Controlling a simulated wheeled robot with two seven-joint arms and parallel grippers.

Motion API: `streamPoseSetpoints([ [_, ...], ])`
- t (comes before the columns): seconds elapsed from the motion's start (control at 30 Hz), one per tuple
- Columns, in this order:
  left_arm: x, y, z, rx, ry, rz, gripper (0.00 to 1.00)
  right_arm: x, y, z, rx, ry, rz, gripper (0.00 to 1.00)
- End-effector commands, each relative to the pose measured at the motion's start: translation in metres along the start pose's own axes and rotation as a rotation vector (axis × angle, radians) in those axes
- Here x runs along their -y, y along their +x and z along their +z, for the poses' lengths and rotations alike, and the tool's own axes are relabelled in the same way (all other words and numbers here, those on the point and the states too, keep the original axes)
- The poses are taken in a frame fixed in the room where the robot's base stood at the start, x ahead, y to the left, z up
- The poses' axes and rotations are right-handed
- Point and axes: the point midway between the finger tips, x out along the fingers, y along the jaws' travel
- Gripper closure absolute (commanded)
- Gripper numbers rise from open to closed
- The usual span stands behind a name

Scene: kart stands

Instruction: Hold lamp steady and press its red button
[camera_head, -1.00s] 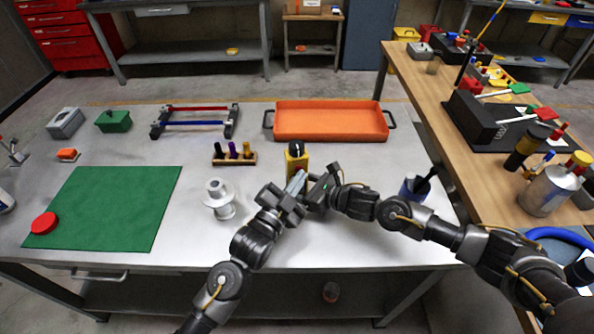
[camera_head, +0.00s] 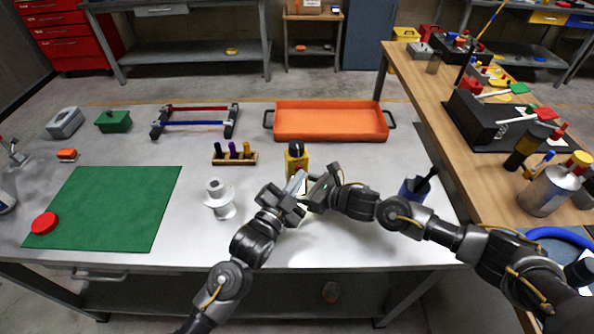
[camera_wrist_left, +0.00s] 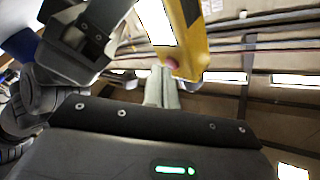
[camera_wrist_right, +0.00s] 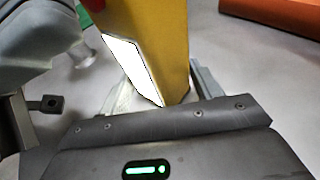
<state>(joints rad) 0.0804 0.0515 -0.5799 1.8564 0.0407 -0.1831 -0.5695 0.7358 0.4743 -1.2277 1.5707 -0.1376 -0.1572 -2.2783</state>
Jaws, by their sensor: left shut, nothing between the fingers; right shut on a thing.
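The lamp (camera_head: 297,157) is a yellow block with a dark top, upright on the grey table in the head view. My right gripper (camera_head: 314,187) is shut on the lamp, with a finger on each side of its yellow body (camera_wrist_right: 165,35) in the right wrist view. A bright white panel (camera_wrist_right: 133,68) shows on its face. My left gripper (camera_head: 299,180) is shut and empty, its fingertips (camera_wrist_left: 163,72) close against the lamp's face. The red button (camera_wrist_left: 173,63) shows partly, right at those fingertips; I cannot tell whether they touch.
A white spool (camera_head: 219,198) stands left of my left gripper. A wooden holder with small bottles (camera_head: 234,157) and an orange tray (camera_head: 330,121) are behind. A blue cup (camera_head: 413,190) stands by my right arm. A green mat (camera_head: 110,205) lies at left.

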Motion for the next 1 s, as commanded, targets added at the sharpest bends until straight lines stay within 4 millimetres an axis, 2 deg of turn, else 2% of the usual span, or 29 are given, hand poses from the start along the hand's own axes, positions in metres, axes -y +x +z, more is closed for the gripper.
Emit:
streamPoseSetpoints([
  [0.53, -0.007, -0.009, -0.007, 0.000, -0.002, 0.001, 1.00, 0.000, 0.000, 0.000, -0.001, 0.000, 0.000, 0.56],
  [1.0, -0.031, -0.043, -0.031, -0.001, -0.002, 0.001, 1.00, 0.000, 0.000, 0.000, -0.001, 0.000, 0.000, 0.56],
])
